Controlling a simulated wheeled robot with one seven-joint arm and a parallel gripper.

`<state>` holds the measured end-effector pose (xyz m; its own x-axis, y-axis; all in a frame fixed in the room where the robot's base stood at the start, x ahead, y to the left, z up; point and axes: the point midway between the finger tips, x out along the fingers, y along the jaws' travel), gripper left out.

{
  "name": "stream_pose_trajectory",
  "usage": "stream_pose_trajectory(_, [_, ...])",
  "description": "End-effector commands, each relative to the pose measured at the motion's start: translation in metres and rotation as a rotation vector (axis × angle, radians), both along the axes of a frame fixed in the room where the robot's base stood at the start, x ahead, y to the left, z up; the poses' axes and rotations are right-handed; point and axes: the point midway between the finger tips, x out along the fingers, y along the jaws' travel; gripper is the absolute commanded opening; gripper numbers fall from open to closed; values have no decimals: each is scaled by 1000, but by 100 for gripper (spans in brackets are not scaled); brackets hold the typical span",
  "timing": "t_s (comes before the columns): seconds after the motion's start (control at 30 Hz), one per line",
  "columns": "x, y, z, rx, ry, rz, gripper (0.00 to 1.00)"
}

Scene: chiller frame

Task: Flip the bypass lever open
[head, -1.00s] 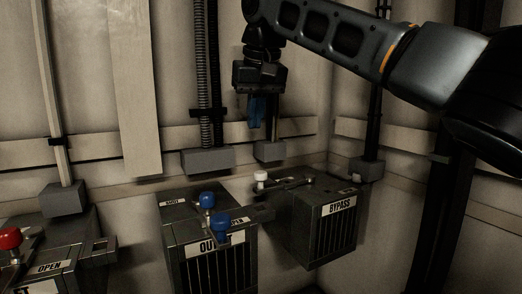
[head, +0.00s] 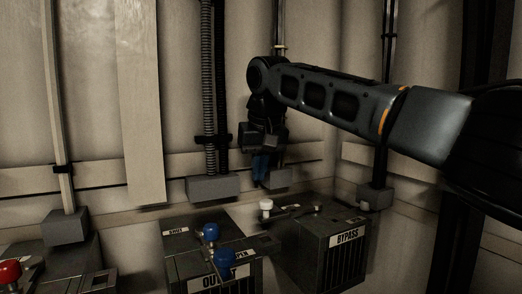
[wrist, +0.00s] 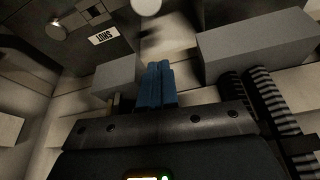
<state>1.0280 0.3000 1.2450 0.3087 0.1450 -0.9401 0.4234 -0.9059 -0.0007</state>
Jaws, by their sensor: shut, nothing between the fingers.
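The bypass box (head: 325,250) stands at the right, marked by its BYPASS label (head: 348,238). Its lever has a white knob (head: 266,205) at the left end, over the box's left side. In the wrist view the white knob (wrist: 146,5) is cut by the top edge, and a SHUT plate (wrist: 103,36) lies on the dark box top beside it. My gripper (head: 260,168) points down, a little above the knob and apart from it. Its blue fingers (wrist: 160,85) are together and empty.
The outlet box (head: 215,280) with two blue knobs (head: 211,231) stands just left of the bypass box. A red knob (head: 10,270) is at the far left. Grey blocks (head: 213,187) and pipes line the wall close behind my gripper.

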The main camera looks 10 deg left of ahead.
Motion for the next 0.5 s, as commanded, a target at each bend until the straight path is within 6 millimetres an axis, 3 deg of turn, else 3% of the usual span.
stream_pose_trajectory(0.2, [8, 3, -27, -1, -1, 1, 0])
stream_pose_trajectory(0.5, [-12, -7, -28, -1, -2, 2, 0])
